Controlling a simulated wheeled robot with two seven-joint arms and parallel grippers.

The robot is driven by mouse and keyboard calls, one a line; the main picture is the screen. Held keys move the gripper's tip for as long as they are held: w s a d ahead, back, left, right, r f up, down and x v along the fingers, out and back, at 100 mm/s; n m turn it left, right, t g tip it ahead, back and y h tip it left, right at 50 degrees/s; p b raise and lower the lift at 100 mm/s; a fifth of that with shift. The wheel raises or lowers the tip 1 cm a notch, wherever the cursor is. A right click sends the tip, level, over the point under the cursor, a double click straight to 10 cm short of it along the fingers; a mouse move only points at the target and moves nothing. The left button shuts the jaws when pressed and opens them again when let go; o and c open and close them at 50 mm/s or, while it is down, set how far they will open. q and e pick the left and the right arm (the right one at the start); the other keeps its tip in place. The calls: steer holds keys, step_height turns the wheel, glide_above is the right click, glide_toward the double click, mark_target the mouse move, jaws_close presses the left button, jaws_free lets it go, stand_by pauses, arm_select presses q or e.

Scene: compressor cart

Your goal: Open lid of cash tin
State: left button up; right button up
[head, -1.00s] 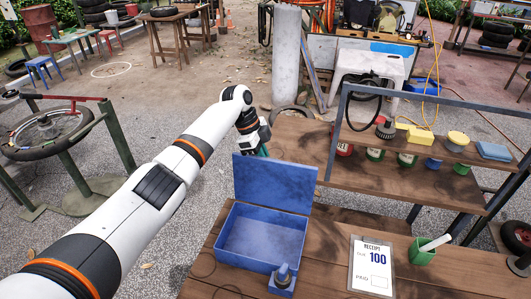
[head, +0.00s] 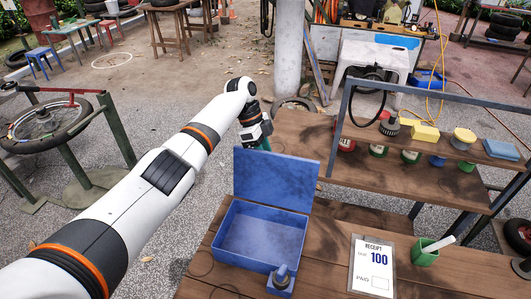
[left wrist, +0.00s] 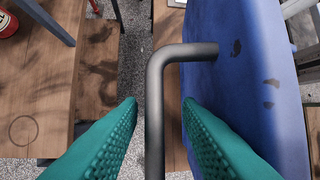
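The blue cash tin (head: 225,243) sits on the near wooden bench, its inside visible and empty. Its blue lid (head: 275,180) stands raised, roughly upright at the tin's back edge. My left gripper (head: 264,144) is behind the lid's top edge, fingers partly hidden by it. In the left wrist view my gripper's teal fingers (left wrist: 160,108) are apart, with a dark grey bent handle bar (left wrist: 154,110) between them and gaps visible on both sides. The blue lid (left wrist: 240,70) is at right, beside the right finger. My right gripper does not show clearly in any view.
A small blue knobbed block (head: 281,279) stands at the tin's front right corner. A receipt card (head: 372,265) and green pen cup (head: 424,253) are to the right on the bench. A shelf rack (head: 440,87) with pots and sponges stands behind them.

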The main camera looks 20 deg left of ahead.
arm_select(q)
steer(key=shift+r, duration=0.1)
steer(key=b+v, duration=0.3)
steer(key=v, duration=0.9)
